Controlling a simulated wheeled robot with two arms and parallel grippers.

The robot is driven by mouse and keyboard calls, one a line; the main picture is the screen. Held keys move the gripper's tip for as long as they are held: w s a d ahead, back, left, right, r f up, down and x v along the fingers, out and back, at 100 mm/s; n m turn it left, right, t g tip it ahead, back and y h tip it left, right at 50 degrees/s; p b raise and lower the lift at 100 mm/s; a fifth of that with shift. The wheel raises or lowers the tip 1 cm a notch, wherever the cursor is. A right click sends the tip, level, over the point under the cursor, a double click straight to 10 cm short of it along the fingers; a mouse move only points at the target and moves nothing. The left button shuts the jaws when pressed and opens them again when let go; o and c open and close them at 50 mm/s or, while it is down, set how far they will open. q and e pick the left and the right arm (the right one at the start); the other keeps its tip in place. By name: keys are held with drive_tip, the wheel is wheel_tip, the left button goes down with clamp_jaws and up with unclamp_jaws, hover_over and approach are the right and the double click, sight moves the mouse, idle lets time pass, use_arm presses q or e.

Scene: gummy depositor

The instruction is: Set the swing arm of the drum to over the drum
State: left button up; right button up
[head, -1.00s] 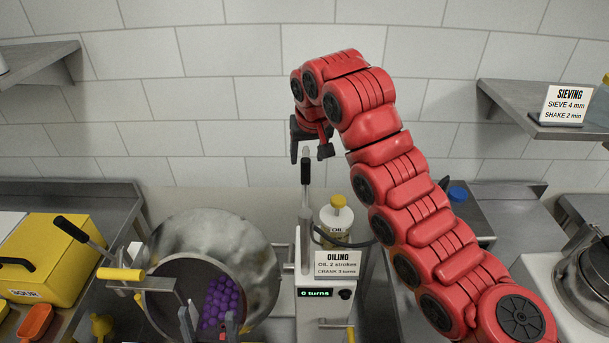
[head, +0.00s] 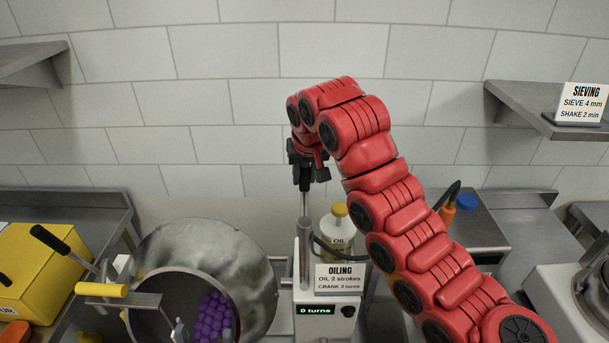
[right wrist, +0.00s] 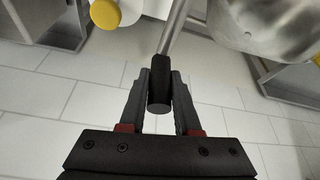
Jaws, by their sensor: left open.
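The drum (head: 205,240) is a tilted steel bowl at lower left in the head view, with purple balls (head: 211,318) inside. A grey bracket with a yellow grip (head: 101,290), which looks like the swing arm, reaches across the left side of its mouth. My left gripper (head: 203,336) shows only as grey fingertips at the bottom edge, in front of the drum mouth, open. My right gripper (head: 306,172) is at the top of the oiling station's upright lever. In the right wrist view its fingers are closed around the black lever handle (right wrist: 160,85).
The oiling station (head: 306,265) stands right of the drum, its display reading 0 turns. A yellow-capped oil bottle (head: 338,235) is behind it. A yellow box (head: 35,270) and a black-handled lever (head: 52,239) are at left. A shelf (head: 535,108) juts out at right.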

clamp_jaws()
idle(1.0)
